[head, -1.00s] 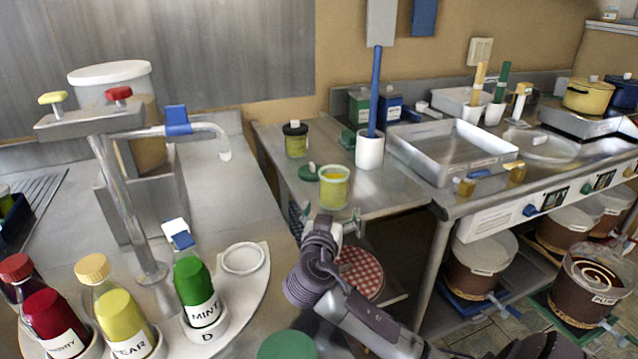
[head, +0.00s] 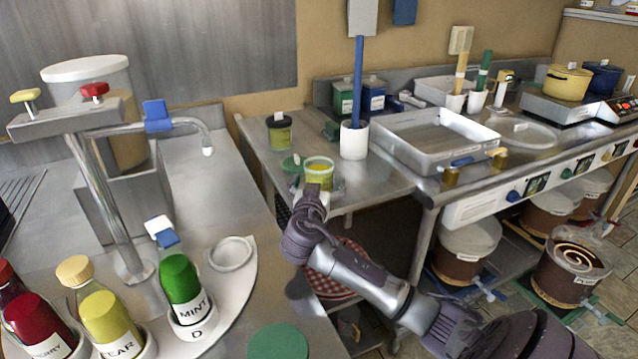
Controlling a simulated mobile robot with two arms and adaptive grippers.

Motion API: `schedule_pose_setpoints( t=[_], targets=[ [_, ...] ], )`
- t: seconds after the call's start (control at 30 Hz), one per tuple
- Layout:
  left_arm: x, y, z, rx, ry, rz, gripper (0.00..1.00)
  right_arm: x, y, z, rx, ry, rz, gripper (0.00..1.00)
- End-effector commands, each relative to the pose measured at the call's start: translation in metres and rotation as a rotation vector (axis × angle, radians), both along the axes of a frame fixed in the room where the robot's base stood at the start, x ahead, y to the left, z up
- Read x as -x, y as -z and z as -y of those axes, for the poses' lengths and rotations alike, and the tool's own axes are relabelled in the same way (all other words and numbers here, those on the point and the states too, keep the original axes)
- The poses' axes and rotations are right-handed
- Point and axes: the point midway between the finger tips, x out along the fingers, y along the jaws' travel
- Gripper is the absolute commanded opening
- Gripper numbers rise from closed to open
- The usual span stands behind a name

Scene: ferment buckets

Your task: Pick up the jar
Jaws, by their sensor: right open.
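An open glass jar (head: 319,171) with yellow-green contents stands upright near the left front of the steel table. A second jar (head: 279,135) with a dark lid stands behind it to the left. A green lid (head: 291,163) lies on the table just left of the open jar. My right gripper (head: 319,186) is open at the near side of the open jar, with its fingers spread towards the jar's two sides. The wrist hides the jar's lower front, so I cannot tell whether the fingers touch the glass. My left gripper is not in view.
A white cup (head: 354,141) with a tall blue handle stands right of the jar. A large steel tray (head: 435,150) lies further right. Bottles, including a green MINT bottle (head: 182,285), and a tap (head: 110,200) stand on the left counter.

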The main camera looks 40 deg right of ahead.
Motion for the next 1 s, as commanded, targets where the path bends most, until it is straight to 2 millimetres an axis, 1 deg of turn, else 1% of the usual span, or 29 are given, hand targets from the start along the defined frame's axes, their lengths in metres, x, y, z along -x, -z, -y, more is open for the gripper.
schedule_pose_setpoints(
  t=[0.03, 0.07, 0.1, 0.27, 0.5, 0.77, 0.87, 0.97, 1.0],
  targets=[
    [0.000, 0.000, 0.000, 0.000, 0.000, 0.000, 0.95, 0.000, 0.000, 0.000, 0.000, 0.000, 0.000, 0.97],
    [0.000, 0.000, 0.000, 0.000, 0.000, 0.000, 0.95, 0.000, 0.000, 0.000, 0.000, 0.000, 0.000, 0.92],
    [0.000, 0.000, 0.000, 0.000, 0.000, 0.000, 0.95, 0.000, 0.000, 0.000, 0.000, 0.000, 0.000, 0.85],
    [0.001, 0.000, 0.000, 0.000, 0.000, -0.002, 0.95, 0.000, 0.000, 0.000, 0.000, 0.001, 0.000, 0.58],
    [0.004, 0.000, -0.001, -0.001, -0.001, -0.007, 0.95, 0.000, 0.000, 0.000, 0.000, 0.001, 0.000, 0.18],
    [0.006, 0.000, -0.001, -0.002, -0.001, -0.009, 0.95, 0.000, -0.004, 0.000, 0.001, 0.001, 0.003, 0.17],
    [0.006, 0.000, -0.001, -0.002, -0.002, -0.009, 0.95, 0.000, -0.014, 0.000, 0.000, 0.002, 0.006, 0.17],
    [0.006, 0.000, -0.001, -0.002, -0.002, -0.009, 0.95, 0.000, -0.032, 0.000, -0.001, 0.001, 0.009, 0.17],
    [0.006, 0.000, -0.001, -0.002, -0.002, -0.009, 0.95, 0.000, -0.041, 0.000, -0.002, 0.001, 0.011, 0.17]
  ],
)
